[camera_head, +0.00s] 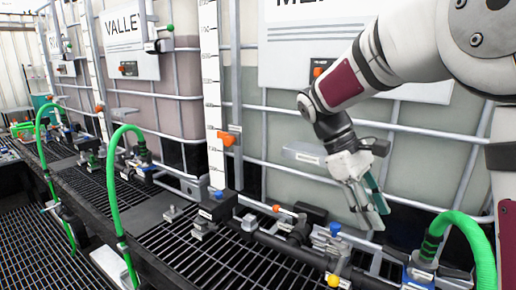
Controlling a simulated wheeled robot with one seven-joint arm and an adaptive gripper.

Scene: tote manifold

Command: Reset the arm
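My arm reaches in from the upper right, with white links and a maroon band. My gripper (376,218) hangs from it, pointing down, in front of the rightmost tote (300,178). Its grey fingers with teal pads look parted, and I see nothing between them. The fingertips appear above the pipe and valve fittings along the tote's base; whether they touch anything there is hard to tell.
A manifold with a blue-handled valve (335,229) and a yellow knob (333,281) runs below the gripper. A green hose (470,222) arches at right, another green hose (113,170) at left. An orange clip (227,138) sits on the white gauge strip. Black grating (190,250) lies in front.

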